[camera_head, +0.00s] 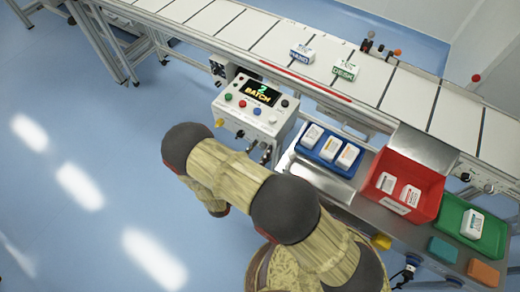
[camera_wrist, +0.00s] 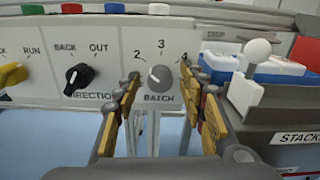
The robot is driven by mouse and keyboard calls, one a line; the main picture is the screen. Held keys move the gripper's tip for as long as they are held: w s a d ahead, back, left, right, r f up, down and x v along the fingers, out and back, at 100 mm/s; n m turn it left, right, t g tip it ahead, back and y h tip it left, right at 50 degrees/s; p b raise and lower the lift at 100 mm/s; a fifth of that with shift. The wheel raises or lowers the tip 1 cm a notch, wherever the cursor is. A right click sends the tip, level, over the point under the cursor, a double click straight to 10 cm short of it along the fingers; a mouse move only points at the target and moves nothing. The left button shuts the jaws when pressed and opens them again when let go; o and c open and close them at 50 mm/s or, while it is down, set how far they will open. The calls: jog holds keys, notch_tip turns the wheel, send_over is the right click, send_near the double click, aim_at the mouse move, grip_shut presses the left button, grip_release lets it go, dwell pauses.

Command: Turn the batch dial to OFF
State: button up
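The batch dial (camera_wrist: 160,79) is a round grey knob on the white front panel (camera_wrist: 215,40) in the wrist view. The labels 2, 3 and 4 show around it and BATCH below; no OFF label is readable. Its pointer seems turned up-left, towards 2, but is small. My gripper (camera_wrist: 160,88) is open, one finger on each side of the dial, with gaps visible.
Left of the dial are a black direction knob (camera_wrist: 79,78) and a yellow knob (camera_wrist: 12,74). Close on the right is a white ball-topped lever (camera_wrist: 252,70) by a blue tray (camera_wrist: 285,80). A conveyor (camera_head: 330,62) runs behind the box.

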jog(key=shift+c, duration=1.1)
jog(key=c, duration=0.7)
grip_shut()
jog(key=shift+n, duration=0.3)
jog(key=n+p, duration=0.2)
jog(key=n, duration=0.2)
jog(key=shift+r+n, duration=0.1)
jog(key=shift+n, duration=0.2)
jog(key=n+p, duration=0.1)
jog(key=n, duration=0.3)
jog(key=shift+n+p, duration=0.3)
jog(key=shift+p, duration=0.1)
jog(key=o, duration=1)
grip_release()
